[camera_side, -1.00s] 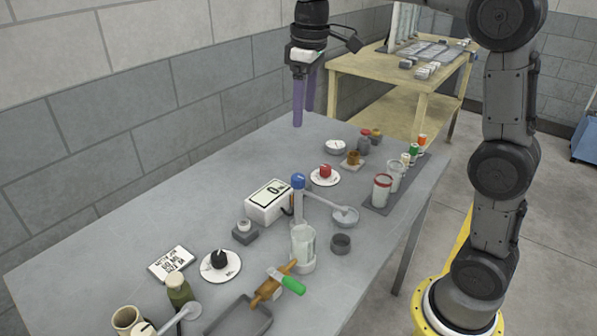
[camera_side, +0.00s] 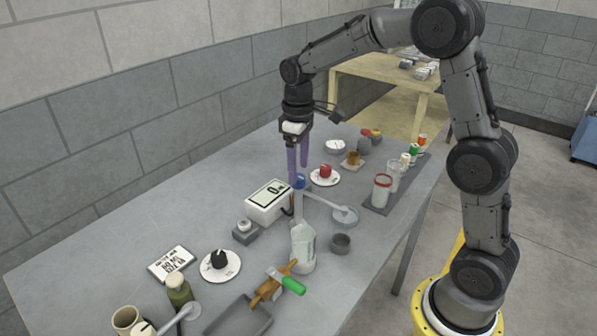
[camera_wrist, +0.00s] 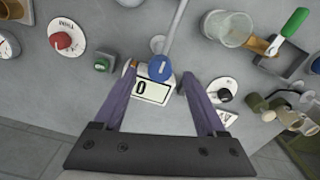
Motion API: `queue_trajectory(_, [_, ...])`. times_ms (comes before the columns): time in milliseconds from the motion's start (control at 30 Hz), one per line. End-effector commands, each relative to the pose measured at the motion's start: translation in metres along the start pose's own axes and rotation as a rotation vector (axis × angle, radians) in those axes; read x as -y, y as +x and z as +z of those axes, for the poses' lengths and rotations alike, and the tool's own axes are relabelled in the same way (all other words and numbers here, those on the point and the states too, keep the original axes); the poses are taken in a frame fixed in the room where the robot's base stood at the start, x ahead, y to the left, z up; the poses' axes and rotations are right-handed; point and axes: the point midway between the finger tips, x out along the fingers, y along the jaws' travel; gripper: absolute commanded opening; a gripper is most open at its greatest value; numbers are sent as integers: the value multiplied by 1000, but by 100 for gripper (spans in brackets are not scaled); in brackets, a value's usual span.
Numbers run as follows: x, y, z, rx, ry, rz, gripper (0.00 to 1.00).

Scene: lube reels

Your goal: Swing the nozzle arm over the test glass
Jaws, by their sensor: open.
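The nozzle arm (camera_side: 322,201) is a thin light bar reaching right from a post with a blue cap (camera_side: 300,182). Its outer end is over or at a small round dish (camera_side: 345,214). The test glass (camera_side: 303,246) is a clear vessel in front of the post, and the bar points away from it. My gripper (camera_side: 298,175), with two purple fingers, is open and hangs at the blue cap. In the wrist view the blue cap (camera_wrist: 160,68) lies between the fingertips (camera_wrist: 160,77), with a gap on both sides. Contact cannot be told.
A white display box (camera_side: 268,200) stands left of the post. A dark cup (camera_side: 341,243) is right of the glass. A green-handled tool (camera_side: 288,283) lies in front. A red knob (camera_side: 325,171) and several jars are behind.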

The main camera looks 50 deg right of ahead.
Motion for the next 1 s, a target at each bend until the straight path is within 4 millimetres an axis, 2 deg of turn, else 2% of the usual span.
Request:
queue_trajectory(200, [0,19,0,1,0,0,74])
queue_trajectory(533, [0,22,0,0,0,0,74])
queue_trajectory(933, [0,21,0,0,0,0,2])
queue_trajectory(1000, [0,21,0,0,0,0,0])
